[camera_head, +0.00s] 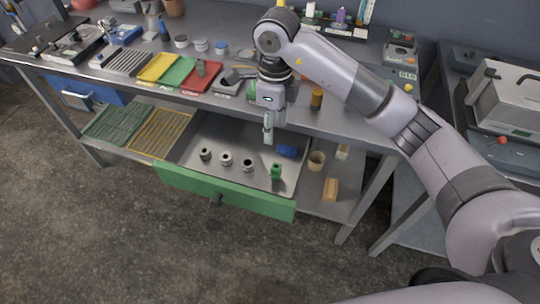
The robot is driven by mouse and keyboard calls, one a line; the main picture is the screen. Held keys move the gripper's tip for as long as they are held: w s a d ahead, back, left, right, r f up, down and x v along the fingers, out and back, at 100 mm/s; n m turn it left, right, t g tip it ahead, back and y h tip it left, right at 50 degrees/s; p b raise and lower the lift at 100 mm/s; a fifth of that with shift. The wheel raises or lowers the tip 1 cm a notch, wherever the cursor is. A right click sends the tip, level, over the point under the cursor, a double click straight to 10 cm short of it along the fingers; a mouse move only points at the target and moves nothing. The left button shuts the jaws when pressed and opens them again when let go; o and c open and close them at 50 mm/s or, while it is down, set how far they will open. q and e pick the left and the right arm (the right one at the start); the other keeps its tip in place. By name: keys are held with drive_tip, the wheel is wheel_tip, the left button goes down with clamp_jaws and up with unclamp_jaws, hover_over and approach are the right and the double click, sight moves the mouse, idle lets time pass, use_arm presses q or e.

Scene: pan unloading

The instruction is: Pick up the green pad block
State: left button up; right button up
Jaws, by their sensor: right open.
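A small green block (276,172), which looks like the pad block, stands in the open grey metal drawer (190,160), near its front right corner. My right gripper (268,140) points down over the back part of the drawer, beyond the block in the picture. It is open, and nothing shows between its fingers. The gap between gripper and block is hard to judge from this view. My left gripper is not in view.
Several dark-and-light round parts (226,159) stand in a row in the drawer, and a blue piece (287,150) lies behind the green block. The drawer's green front (225,190) juts out over the floor. The crowded bench top (330,125) overhangs behind.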

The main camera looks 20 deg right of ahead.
hover_over(276, 169)
wheel_tip(276, 169, down, 6)
drive_tip(key=f, duration=0.1)
drive_tip(key=w+f+p, duration=0.1)
drive_tip(key=f, duration=0.1)
drive_tip(key=shift+f, duration=1.3)
drive_tip(key=shift+f+p, duration=0.35)
drive_tip(key=shift+p, duration=0.1)
wheel_tip(276, 169, down, 4)
drive_tip(key=shift+s+d+r+p, duration=0.1)
drive_tip(key=shift+r+p, duration=0.05)
drive_tip(key=shift+p, duration=0.4)
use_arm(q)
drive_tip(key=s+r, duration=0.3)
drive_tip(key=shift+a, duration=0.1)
use_arm(e)
drive_tip(key=shift+f, duration=0.35)
drive_tip(key=shift+c, duration=0.2)
